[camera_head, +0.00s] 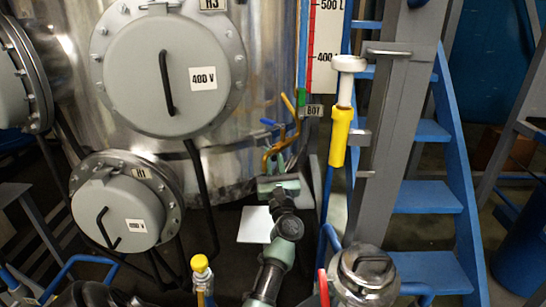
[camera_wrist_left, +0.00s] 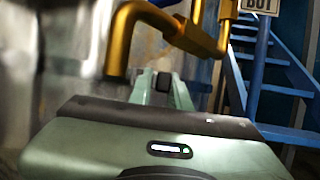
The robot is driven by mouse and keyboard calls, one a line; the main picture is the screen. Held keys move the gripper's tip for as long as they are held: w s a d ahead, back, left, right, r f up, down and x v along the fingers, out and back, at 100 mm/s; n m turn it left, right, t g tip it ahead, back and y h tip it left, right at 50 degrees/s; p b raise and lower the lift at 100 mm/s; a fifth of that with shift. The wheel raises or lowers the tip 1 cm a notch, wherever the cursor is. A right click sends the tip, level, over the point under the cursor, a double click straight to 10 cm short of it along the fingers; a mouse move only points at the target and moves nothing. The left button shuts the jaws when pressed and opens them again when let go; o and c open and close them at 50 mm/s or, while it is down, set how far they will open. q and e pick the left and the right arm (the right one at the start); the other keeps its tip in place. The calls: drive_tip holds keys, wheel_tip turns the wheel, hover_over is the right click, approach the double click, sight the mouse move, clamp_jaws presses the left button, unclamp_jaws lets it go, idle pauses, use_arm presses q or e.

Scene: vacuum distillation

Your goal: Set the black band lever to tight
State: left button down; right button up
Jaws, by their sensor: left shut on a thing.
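My left gripper (camera_head: 284,166) reaches up from the bottom of the head view to the golden piping (camera_head: 283,137) at the foot of the steel vessel. In the left wrist view, the pale green fingers (camera_wrist_left: 164,88) are shut on a small dark piece, which I take to be the black band lever (camera_wrist_left: 163,80). Most of the lever is hidden, and I cannot read its setting. The golden pipe (camera_wrist_left: 130,30) bends just beyond the fingers. A blue lever (camera_head: 268,122) sits beside the piping. My right gripper is not in view.
The steel vessel (camera_head: 270,60) with grey round hatches (camera_head: 130,85) fills the left. A grey post (camera_head: 395,130) and blue stairs (camera_head: 430,195) stand at the right. A yellow-sleeved pipe (camera_head: 340,135) hangs before the post. A metal canister (camera_head: 365,275) is at the lower right.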

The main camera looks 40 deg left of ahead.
use_arm(q)
drive_tip(key=shift+w+d, duration=0.1)
drive_tip(key=shift+s+a+m+t+h, duration=0.35)
drive_tip(key=shift+m+t+h, duration=0.25)
drive_tip(key=shift+t+h, duration=0.2)
drive_tip(key=m+t+h, duration=0.1)
drive_tip(key=s+a+m+t+h+b, duration=0.1)
drive_tip(key=h, duration=0.1)
drive_tip(key=m+t+h+b, duration=0.1)
drive_tip(key=t+h, duration=0.1)
drive_tip(key=shift+s+a+f, duration=0.1)
drive_tip(key=shift+s+a, duration=0.1)
drive_tip(key=shift+s, duration=0.15)
drive_tip(key=c, duration=1.4)
unclamp_jaws()
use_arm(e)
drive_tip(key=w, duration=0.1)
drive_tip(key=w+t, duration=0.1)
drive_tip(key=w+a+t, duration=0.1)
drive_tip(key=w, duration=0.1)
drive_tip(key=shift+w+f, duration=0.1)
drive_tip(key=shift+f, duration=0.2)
